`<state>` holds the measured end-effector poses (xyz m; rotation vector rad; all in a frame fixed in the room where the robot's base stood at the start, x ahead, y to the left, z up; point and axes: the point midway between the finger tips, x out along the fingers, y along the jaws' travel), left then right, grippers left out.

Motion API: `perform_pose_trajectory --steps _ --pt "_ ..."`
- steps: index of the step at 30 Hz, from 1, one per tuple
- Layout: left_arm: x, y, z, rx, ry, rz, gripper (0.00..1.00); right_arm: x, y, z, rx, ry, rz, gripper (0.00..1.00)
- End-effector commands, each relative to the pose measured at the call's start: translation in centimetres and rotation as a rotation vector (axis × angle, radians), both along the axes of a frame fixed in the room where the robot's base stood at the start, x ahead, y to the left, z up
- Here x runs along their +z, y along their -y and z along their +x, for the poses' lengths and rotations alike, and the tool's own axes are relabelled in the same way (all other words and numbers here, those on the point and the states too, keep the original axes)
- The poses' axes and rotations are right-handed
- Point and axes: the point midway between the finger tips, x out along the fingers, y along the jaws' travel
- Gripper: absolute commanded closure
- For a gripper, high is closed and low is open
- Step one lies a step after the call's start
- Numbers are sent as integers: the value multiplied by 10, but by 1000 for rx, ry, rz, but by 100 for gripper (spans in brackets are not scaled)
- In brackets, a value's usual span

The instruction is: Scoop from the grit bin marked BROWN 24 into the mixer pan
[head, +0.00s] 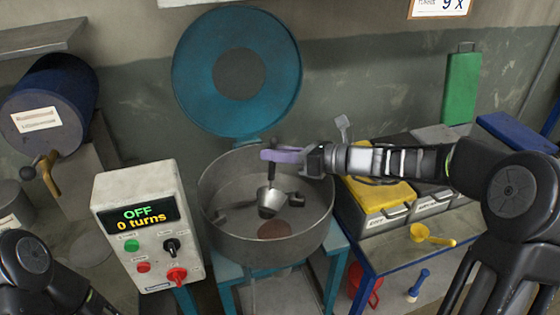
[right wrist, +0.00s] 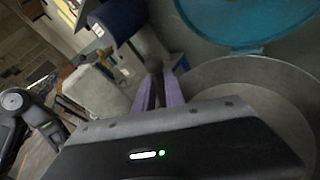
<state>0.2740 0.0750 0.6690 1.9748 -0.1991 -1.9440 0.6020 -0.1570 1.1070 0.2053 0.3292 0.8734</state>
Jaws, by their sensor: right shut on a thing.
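The grey round mixer pan (head: 222,228) stands open on a teal stand, with its teal lid (head: 190,75) raised behind it. My right gripper (head: 268,156), with purple fingers, is over the pan and shut on the dark handle of a metal scoop (head: 271,200). The scoop hangs below the fingers, inside the pan's outline; its contents cannot be made out. A brown patch (head: 274,230) shows on the pan floor. The fingers also show in the right wrist view (right wrist: 160,93). Grey grit bins (head: 385,218) stand to the right; their labels are too small to read. My left gripper is out of view.
A control box (head: 135,195) left of the pan reads OFF, 0 turns. A yellow lid or cloth (head: 380,193) covers part of the nearest bin. A yellow scoop (head: 432,237) lies before the bins.

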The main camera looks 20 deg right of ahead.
Motion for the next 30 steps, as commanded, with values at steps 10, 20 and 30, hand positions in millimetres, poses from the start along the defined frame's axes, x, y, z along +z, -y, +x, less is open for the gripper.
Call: perform_pose_trajectory --steps 10,20,30 --pt "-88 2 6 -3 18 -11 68 -15 -22 -36 2 245 -148 100" --pt "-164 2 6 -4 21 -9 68 -23 -43 -69 2 475 -290 100" --pt "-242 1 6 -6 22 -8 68 -41 -56 -91 0 694 -427 100"
